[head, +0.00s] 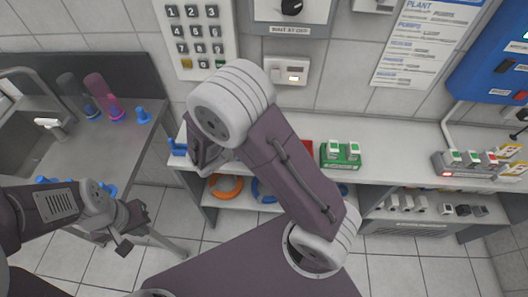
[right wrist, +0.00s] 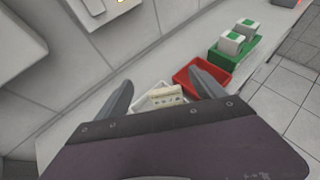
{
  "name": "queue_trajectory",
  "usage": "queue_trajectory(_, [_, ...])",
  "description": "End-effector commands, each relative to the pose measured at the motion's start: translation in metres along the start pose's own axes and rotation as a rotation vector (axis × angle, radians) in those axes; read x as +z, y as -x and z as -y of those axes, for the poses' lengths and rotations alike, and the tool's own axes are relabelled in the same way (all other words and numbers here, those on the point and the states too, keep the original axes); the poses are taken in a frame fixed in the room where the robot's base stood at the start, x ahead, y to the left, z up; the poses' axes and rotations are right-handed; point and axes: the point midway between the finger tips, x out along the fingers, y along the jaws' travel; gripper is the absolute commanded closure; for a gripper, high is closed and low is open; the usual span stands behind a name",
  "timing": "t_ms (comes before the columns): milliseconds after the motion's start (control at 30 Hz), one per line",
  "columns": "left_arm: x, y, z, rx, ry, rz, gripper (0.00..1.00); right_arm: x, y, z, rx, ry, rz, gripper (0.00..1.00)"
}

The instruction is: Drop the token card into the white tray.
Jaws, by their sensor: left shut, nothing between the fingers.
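In the right wrist view, a pale card-like piece with small dark marks (right wrist: 165,96), which looks like the token card, shows within the outline of the white tray (right wrist: 139,104). I cannot tell whether it rests on the tray floor. My right gripper (right wrist: 160,75) has its fingers wide apart on either side of the card and tray, not touching the card. In the head view my right arm hides the tray and card. My left gripper (head: 126,228) is shut and empty, low at the left by the sink bench.
A red tray (right wrist: 203,78) and a green holder (right wrist: 232,54) with white blocks stand along the shelf top (head: 385,150) beside the white tray. The tiled wall rises close behind. A sink bench (head: 130,140) with blue-based bottles stands at the left.

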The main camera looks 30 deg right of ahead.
Motion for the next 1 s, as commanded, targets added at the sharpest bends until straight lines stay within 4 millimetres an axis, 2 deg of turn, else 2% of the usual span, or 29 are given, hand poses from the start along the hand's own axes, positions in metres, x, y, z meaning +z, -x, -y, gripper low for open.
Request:
queue_trajectory(133, [0.0,0.001,0.0,0.0,0.0,0.0,1.0,0.001,0.011,-0.001,0.005,-0.001,0.001,0.21])
queue_trajectory(400, [0.0,0.003,0.0,0.0,0.0,0.0,1.0,0.0,0.07,-0.001,0.005,0.001,-0.001,0.21])
queue_trajectory(500, [0.0,0.004,0.0,0.0,0.0,0.0,1.0,0.0,0.083,-0.001,0.003,0.0,0.0,0.21])
queue_trajectory(633, [0.0,0.004,0.0,0.0,0.0,0.0,1.0,0.0,0.09,0.0,0.0,0.0,-0.001,0.21])
queue_trajectory(1000, [0.0,0.004,0.0,0.0,0.0,0.0,1.0,0.0,0.09,0.0,0.0,0.0,0.0,0.21])
